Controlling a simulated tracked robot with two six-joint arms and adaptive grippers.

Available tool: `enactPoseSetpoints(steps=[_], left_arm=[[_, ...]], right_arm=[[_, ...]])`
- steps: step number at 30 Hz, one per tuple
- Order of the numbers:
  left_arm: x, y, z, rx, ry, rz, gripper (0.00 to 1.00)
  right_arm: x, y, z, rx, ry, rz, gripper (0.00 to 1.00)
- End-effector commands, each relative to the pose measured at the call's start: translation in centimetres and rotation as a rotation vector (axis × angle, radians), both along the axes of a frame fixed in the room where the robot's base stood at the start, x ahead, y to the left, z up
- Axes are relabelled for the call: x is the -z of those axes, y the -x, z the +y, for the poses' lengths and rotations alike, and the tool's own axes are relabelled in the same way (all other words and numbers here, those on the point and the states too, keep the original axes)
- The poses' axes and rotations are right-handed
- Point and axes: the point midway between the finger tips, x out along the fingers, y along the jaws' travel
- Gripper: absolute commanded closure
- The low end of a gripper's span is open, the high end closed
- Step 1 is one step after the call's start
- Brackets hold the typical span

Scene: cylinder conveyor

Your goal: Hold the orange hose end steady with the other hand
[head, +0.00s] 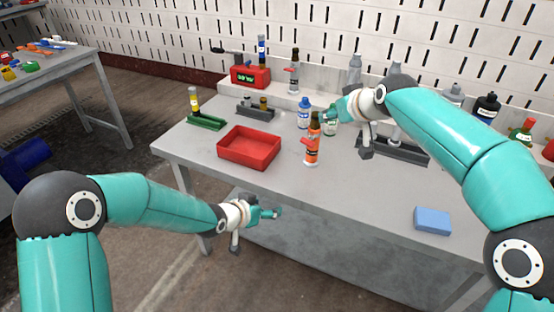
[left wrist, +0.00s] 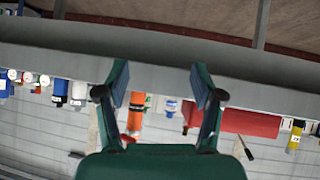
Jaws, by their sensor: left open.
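An orange cylinder with a brown neck and a red side piece (head: 312,152) stands upright on the grey table (head: 190,150); it also shows in the left wrist view (left wrist: 136,112). No hose is clearly visible. My left gripper (head: 273,212) is open and empty, in front of the table's front edge and apart from the orange cylinder. In the left wrist view its two fingers (left wrist: 159,78) are spread with nothing between them. My right gripper (head: 328,114) is close behind and right of the cylinder's top; its fingers are partly hidden, so contact and opening are unclear.
A red tray (head: 249,160) lies left of the cylinder. A blue bottle (head: 303,113) stands behind it. A green holder (head: 206,122) sits at the left, a blue block (head: 433,220) at the right front. The table between cylinder and block is clear.

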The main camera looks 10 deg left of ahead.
Motion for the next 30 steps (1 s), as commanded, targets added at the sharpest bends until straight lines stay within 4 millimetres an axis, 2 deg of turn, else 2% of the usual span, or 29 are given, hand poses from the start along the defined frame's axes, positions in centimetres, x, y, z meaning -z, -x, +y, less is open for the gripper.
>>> enactPoseSetpoints(steps=[1, 3, 6, 9, 12, 15, 20, 30], left_arm=[[-3.0, -1.3, -0.4, 0.014, -0.006, -0.067, 0.33], [-6.2, -2.4, -0.9, 0.030, -0.015, -0.139, 0.33], [-10.2, -3.4, -1.7, 0.046, -0.017, -0.219, 0.33], [-12.9, -3.5, -2.5, 0.058, -0.014, -0.269, 0.33], [-14.4, -3.4, -3.2, 0.070, -0.010, -0.295, 0.33], [-14.8, -3.5, -3.9, 0.080, -0.008, -0.302, 0.33], [-14.1, -4.7, -4.7, 0.082, -0.007, -0.300, 0.33], [-11.6, -9.8, -7.4, 0.081, -0.007, -0.300, 0.33]], right_arm=[[0.0, 0.0, 0.0, 0.000, 0.000, 0.000, 0.58], [0.0, 0.0, 0.0, 0.000, 0.000, 0.000, 0.58], [0.0, 0.0, 0.0, 0.000, 0.000, 0.000, 0.58], [0.0, 0.0, 0.0, 0.000, 0.000, 0.000, 0.58], [0.0, 0.0, 0.0, 0.000, 0.000, 0.000, 0.58], [0.0, 0.0, 0.0, 0.000, 0.000, 0.000, 0.58], [0.0, 0.0, 0.0, 0.000, 0.000, 0.000, 0.58], [0.0, 0.0, 0.0, 0.000, 0.000, 0.000, 0.58]])
